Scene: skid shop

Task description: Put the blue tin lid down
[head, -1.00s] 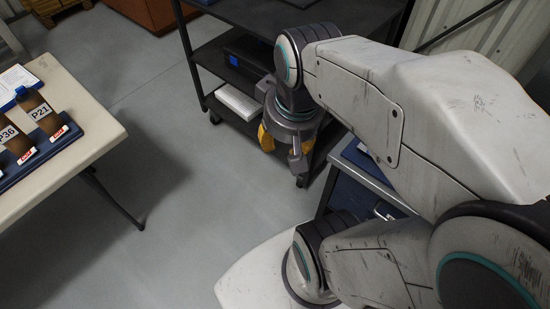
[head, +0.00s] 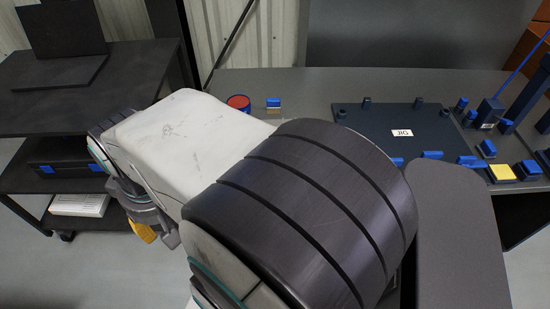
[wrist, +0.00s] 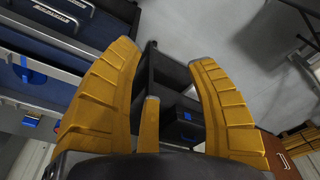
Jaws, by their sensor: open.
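My gripper (wrist: 165,55) is open and empty, its yellow fingers spread apart in the wrist view. In the head view its yellow fingers (head: 143,232) hang at the left, in front of the dark shelf cart and partly hidden by my arm. I see no blue tin lid that I can be sure of. A small round blue thing with a red top (head: 238,103) stands on the grey bench (head: 300,85), well apart from my gripper; I cannot tell whether it is the tin or has a lid.
The dark shelf cart (head: 85,85) stands at the left. A dark blue jig board (head: 400,118) lies on the bench, with several blue blocks and a yellow pad (head: 502,172) to its right. Blue drawers (wrist: 45,45) are close at the wrist view's left.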

